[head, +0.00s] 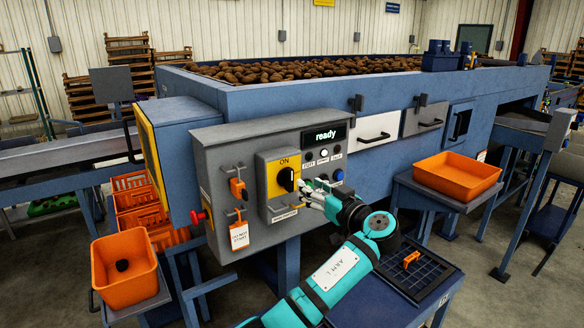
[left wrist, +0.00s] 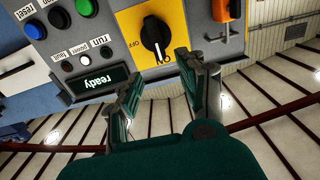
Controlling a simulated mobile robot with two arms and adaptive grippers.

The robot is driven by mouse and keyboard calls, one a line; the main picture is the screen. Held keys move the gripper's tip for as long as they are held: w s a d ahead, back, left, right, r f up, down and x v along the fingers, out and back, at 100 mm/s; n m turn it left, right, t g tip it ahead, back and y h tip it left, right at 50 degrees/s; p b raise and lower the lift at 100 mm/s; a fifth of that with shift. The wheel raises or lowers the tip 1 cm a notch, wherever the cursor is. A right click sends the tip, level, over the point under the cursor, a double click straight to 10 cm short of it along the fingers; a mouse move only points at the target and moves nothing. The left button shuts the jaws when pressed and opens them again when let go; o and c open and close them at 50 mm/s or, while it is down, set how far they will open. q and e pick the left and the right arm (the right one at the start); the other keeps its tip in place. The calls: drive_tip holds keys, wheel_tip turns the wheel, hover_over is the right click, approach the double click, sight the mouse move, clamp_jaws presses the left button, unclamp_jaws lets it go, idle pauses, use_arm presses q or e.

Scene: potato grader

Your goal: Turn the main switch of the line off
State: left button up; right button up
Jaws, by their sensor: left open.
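The main switch is a black rotary knob (head: 287,179) on a yellow plate (head: 270,172), on the front of a grey control panel (head: 217,160). In the left wrist view, which is upside down, the knob (left wrist: 155,36) has its white mark toward ON, with OFF printed to one side. My left gripper (head: 309,188) is just right of the knob in the head view. In the left wrist view its two fingers (left wrist: 158,75) are spread and empty, with the knob beyond their tips; I see no contact. My right gripper is not in view.
The panel display (head: 325,136) reads "ready", above small lamps and buttons. An orange lock (head: 237,188) and a tag (head: 239,235) hang left of the switch. A red button (head: 198,216) is on the panel's side. A black tray (head: 425,283) holds an orange clip (head: 411,259).

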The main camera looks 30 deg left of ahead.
sight(292, 174)
use_arm(q)
drive_tip(key=p+x, duration=0.3)
drive_tip(key=x, duration=0.5)
drive_tip(key=shift+r, duration=0.1)
drive_tip(key=shift+w+a, duration=0.3)
drive_tip(key=shift+a, duration=0.3)
clamp_jaws()
